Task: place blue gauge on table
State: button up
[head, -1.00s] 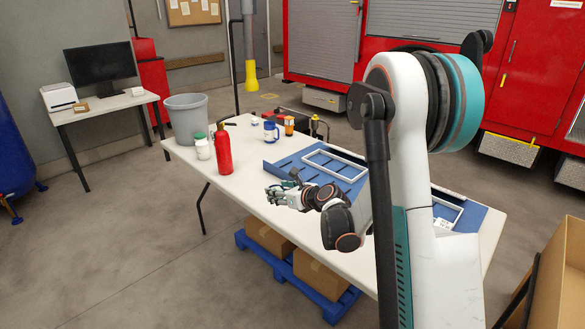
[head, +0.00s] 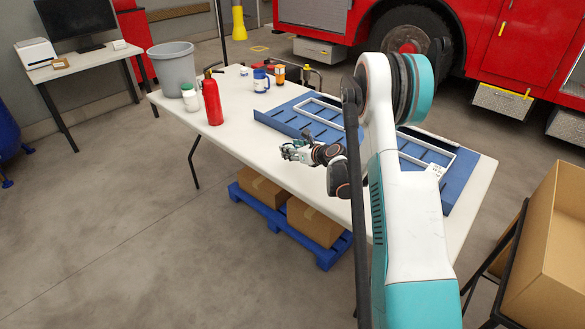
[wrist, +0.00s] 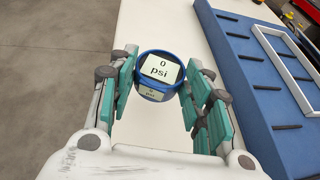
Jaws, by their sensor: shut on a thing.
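In the head view my gripper (head: 290,152) is over the near side of the white table (head: 235,133), beside the blue tray's near edge. The gauge is too small to make out there. The table (wrist: 136,25) shows below the gauge in the wrist view. I cannot tell the height of the gauge above it.
The blue slotted tray (head: 268,118) with white frames covers the table's right part. The table between extinguisher and tray is clear.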

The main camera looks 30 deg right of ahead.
aim_at(292, 171)
jog(key=shift+f+b, duration=1.05)
jog(key=shift+f, duration=2.35)
jog(key=shift+f, duration=0.15)
jog(key=o, duration=1.2)
jog(key=shift+c, duration=0.2)
jog(key=shift+s+r, duration=0.3)
jog(key=shift+r, duration=0.05)
jog(key=p+v, duration=0.4)
jog(key=v, duration=0.7)
jog(key=shift+s, duration=0.2)
